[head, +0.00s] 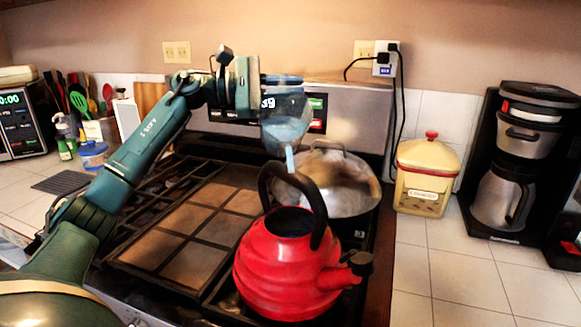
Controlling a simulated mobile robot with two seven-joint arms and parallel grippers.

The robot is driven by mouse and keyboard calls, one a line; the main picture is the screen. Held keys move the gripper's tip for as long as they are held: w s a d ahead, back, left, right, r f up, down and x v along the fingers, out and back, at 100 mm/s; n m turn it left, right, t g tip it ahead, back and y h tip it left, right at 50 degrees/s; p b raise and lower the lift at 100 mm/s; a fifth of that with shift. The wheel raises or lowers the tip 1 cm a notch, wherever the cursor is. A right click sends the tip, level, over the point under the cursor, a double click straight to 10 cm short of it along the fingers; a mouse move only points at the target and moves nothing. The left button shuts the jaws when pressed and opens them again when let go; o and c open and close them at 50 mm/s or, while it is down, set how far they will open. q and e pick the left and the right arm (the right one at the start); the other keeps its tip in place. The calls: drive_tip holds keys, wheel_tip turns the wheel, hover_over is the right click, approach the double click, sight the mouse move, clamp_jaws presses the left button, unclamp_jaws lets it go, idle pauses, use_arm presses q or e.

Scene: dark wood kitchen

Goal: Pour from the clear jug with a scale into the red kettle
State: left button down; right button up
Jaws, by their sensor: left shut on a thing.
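The red kettle (285,268) stands on the stove, its top opening uncovered and its black handle (318,205) arching above it. Its spout points right. The clear jug (287,125) is held above and behind the kettle, strongly tilted with bluish liquid inside. A narrow pale-blue streak (290,158) hangs below the jug and ends near the top of the kettle handle. Whether it reaches the opening cannot be told. My left gripper (275,80) is shut on the jug at its upper part; the fingers are partly hidden. The jug's scale is not readable. My right gripper is not in view.
A large metal pot (345,190) stands right behind the kettle. A flat griddle (160,250) covers the stove to the left. A cream canister (427,180) and a coffee maker (515,165) stand on the right counter. The front right counter tiles are clear.

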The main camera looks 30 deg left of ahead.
use_arm(q)
drive_tip(key=shift+s+d+r+m, duration=0.2)
drive_tip(key=shift+s+r+m, duration=0.05)
drive_tip(key=shift+r+m, duration=0.25)
drive_tip(key=shift+s+d+r+m, duration=0.2)
drive_tip(key=shift+r+m, duration=0.2)
drive_tip(key=shift+r, duration=0.2)
idle(1.5)
